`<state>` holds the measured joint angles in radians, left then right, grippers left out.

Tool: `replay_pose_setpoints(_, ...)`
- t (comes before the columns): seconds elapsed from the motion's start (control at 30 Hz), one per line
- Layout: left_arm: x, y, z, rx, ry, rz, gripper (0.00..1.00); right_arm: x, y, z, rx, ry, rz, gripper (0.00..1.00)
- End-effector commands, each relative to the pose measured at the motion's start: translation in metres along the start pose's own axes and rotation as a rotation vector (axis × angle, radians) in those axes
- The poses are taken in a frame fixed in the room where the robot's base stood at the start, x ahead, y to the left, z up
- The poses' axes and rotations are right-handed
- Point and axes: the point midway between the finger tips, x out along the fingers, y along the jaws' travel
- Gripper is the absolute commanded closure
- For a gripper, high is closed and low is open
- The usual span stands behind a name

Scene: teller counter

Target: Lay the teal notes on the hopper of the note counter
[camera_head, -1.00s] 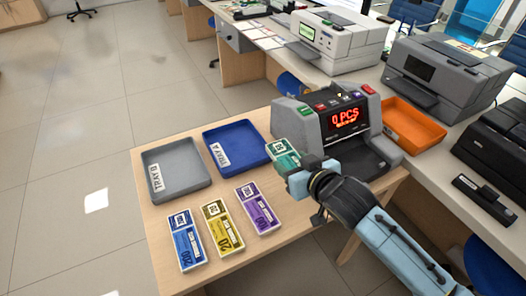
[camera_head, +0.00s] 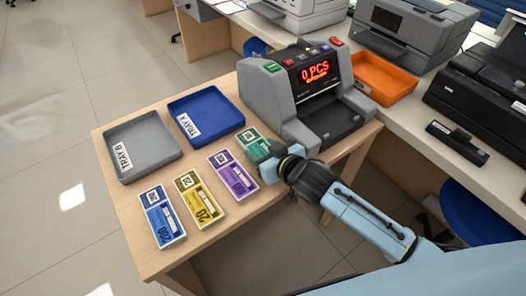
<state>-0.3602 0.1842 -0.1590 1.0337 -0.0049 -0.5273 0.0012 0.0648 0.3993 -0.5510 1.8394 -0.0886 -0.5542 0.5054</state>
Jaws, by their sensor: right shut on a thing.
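The teal notes (camera_head: 247,137) are at the left side of the note counter (camera_head: 300,99), partly hidden by my right gripper (camera_head: 260,150). My right gripper is shut on them, its arm reaching in from the lower right. I cannot tell whether they touch the table. The note counter's red display reads 0 PCS, and I see no notes on its dark front plate. Which part of it is the hopper I cannot tell for sure. My left gripper is not in view.
Purple notes (camera_head: 232,174), yellow notes (camera_head: 197,198) and blue notes (camera_head: 161,216) lie in a row on the wooden table (camera_head: 212,240). Blue tray A (camera_head: 232,104) and grey tray B (camera_head: 109,160) are empty behind them. An orange tray (camera_head: 384,82) stands right of the counter.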

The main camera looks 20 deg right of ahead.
Motion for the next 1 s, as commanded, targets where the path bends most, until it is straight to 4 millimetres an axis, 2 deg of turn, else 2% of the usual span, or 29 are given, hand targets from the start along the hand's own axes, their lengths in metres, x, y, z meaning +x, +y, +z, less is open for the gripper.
replay_pose_setpoints(0.37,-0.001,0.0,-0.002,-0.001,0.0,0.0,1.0,0.001,0.0,0.003,0.0,0.0,0.0,0.7)
replay_pose_setpoints(0.4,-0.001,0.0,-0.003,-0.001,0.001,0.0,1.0,0.002,0.0,0.004,0.0,-0.001,0.001,0.45)
replay_pose_setpoints(0.57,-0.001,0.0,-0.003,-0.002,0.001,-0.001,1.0,0.001,0.0,0.003,0.0,-0.001,0.001,0.24)
replay_pose_setpoints(0.87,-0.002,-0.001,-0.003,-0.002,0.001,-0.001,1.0,0.001,0.0,0.002,-0.001,0.0,0.001,0.24)
replay_pose_setpoints(1.0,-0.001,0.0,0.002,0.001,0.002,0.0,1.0,-0.009,0.0,0.001,0.0,-0.002,0.0,0.24)
